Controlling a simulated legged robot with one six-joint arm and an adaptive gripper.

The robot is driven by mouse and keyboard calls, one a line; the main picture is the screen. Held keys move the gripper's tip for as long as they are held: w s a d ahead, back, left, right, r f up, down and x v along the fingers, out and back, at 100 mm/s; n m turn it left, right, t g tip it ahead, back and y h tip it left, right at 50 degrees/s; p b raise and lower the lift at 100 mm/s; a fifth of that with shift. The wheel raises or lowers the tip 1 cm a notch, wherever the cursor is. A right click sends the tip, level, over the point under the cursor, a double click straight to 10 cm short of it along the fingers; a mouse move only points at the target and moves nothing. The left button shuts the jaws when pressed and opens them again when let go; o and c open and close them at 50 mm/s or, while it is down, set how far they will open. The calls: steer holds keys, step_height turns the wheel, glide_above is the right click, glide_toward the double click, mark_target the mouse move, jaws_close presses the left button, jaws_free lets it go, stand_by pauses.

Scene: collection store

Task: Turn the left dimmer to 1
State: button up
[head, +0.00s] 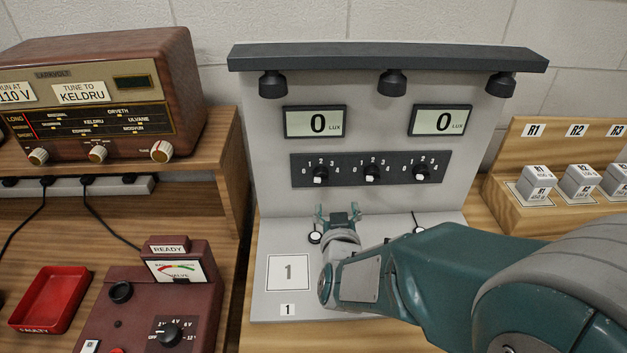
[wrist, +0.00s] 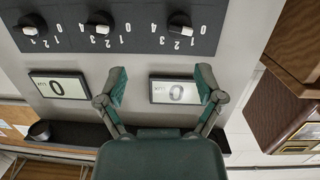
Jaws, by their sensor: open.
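The left dimmer (head: 320,177) is a small dark knob with a white-faced grip, on the black strip of the upright grey panel. Its scale runs 0 to 4; I cannot tell exactly where it points. In the upside-down wrist view the left dimmer is the rightmost knob (wrist: 180,25). The left lux display (head: 315,122) reads 0 and also shows between my fingers in the wrist view (wrist: 178,91). My gripper (head: 338,213) is open and empty, low in front of the panel, apart from the dimmer and below it in the head view.
The middle dimmer (head: 372,174) and right dimmer (head: 420,174) share the strip. The right display (head: 441,121) reads 0. Lamps hang from the dark top ledge (head: 385,58). A card marked 1 (head: 289,272) lies on the grey base. A radio (head: 100,95) stands left, labelled blocks (head: 537,183) right.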

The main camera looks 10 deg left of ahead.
mark_target(321, 182)
steer(key=shift+n+t, duration=0.4)
steer(key=shift+t, duration=0.5)
steer(key=w+a, duration=0.1)
steer(key=w, duration=0.2)
steer(key=w+a+f, duration=0.1)
steer(key=w+a, duration=0.1)
steer(key=w, duration=0.1)
steer(key=w+a, duration=0.2)
steer(key=w, duration=0.1)
steer(key=shift+w+a+f, duration=0.15)
steer(key=shift+w+f, duration=0.1)
steer(key=shift+w, duration=0.05)
steer(key=c, duration=1.1)
